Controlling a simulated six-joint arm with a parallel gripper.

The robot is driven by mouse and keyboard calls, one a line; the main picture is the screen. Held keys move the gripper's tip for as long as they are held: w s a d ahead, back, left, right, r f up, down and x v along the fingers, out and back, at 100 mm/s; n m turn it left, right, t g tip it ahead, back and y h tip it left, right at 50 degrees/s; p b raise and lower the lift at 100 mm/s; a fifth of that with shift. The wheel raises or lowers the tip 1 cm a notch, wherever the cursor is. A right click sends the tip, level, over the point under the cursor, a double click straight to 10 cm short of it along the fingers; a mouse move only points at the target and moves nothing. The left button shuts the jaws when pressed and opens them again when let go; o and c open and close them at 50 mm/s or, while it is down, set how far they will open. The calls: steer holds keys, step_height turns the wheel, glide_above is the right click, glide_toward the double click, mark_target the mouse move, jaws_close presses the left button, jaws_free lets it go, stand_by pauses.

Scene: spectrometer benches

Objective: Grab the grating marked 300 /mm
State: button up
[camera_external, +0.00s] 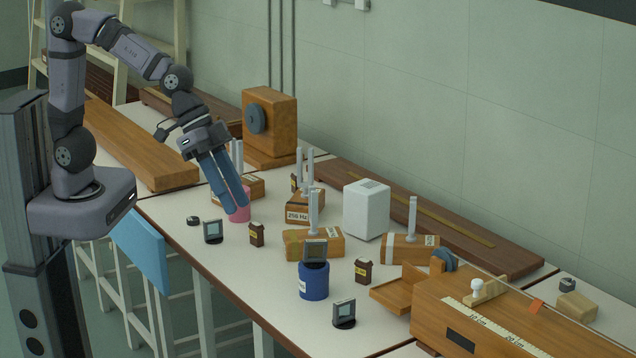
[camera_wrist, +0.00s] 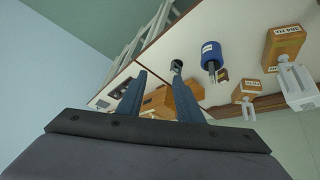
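My gripper (camera_external: 238,210) points down in front of a pink container (camera_external: 240,212), right of the left grating. Its blue fingers are apart, with nothing between them in the wrist view (camera_wrist: 157,76).
Wooden boxes with grey tuning forks (camera_external: 313,243) and a white box (camera_external: 366,209) stand behind. A long wooden bench instrument (camera_external: 470,320) fills the right front.

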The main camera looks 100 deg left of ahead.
steer(key=w+d+r+t+b, duration=0.3)
steer(key=w, duration=0.4)
steer(key=w+d+r+n+t+b, duration=0.1)
steer(key=w+d+r+t+b, duration=0.2)
steer(key=w, duration=0.4)
steer(key=w+d+r+t+b, duration=0.2)
steer(key=w+t+b, duration=0.2)
steer(key=w, duration=0.3)
steer(key=n+g+y+b, duration=0.3)
steer(key=n+y+b, duration=0.7)
steer(key=y+b, duration=0.4)
glide_above(334, 305)
steer(key=w+d+p+v, duration=0.1)
steer(key=v, duration=0.4)
step_height(334, 305, down, 10)
steer(key=y, duration=0.1)
steer(key=f, duration=2.1)
steer(key=shift+s+a, duration=0.1)
steer(key=shift+a, duration=0.15)
steer(key=shift+s+a+r+x, duration=0.1)
steer(key=shift+s+a+x, duration=0.05)
steer(key=shift+x, duration=1.35)
steer(key=shift+s+a+r+x, duration=0.1)
steer(key=shift+r+x, duration=0.05)
steer(key=shift+x, duration=1.35)
steer(key=shift+w+a, duration=0.4)
steer(key=shift+w, duration=0.1)
